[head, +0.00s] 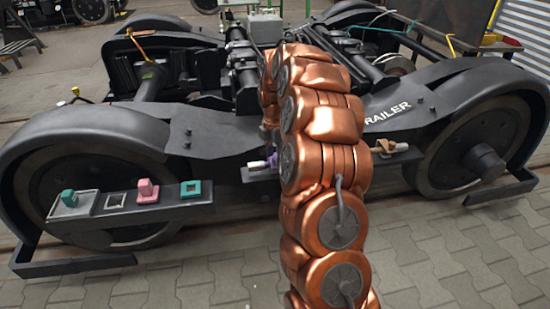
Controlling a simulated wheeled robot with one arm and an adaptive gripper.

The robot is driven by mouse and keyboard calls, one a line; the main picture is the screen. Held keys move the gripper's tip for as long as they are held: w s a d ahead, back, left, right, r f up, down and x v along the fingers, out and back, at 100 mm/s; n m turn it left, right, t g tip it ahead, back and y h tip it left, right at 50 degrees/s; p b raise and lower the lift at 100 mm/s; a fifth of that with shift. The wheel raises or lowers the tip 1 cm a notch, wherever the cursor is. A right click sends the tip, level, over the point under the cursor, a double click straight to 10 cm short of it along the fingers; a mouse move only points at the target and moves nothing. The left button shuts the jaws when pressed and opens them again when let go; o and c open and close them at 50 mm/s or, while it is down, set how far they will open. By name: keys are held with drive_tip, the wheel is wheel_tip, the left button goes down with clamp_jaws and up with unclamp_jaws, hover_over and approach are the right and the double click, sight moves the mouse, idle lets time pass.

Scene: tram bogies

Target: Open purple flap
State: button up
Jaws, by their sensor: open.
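A small purple part (273,161), which looks like the purple flap, shows at the left edge of my copper-coloured arm. It sits by a pale rod-like piece (257,165) on a dark ledge on the side of the bogie (220,130). My arm hides most of it, so I cannot tell whether it is open or shut. My arm rises through the middle of the view and bends over toward the bogie. My gripper is hidden behind the arm links, so its distance from the purple part does not show.
A shelf on the left holds a green piece (69,198), a pink block (147,190) and a teal square frame (190,188). A tan part (384,146) sits right of my arm. Large wheels (485,150) stand at both sides. The paved floor in front is clear.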

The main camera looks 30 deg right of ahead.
drive_tip(key=shift+f, duration=0.15)
clamp_jaws()
idle(0.4)
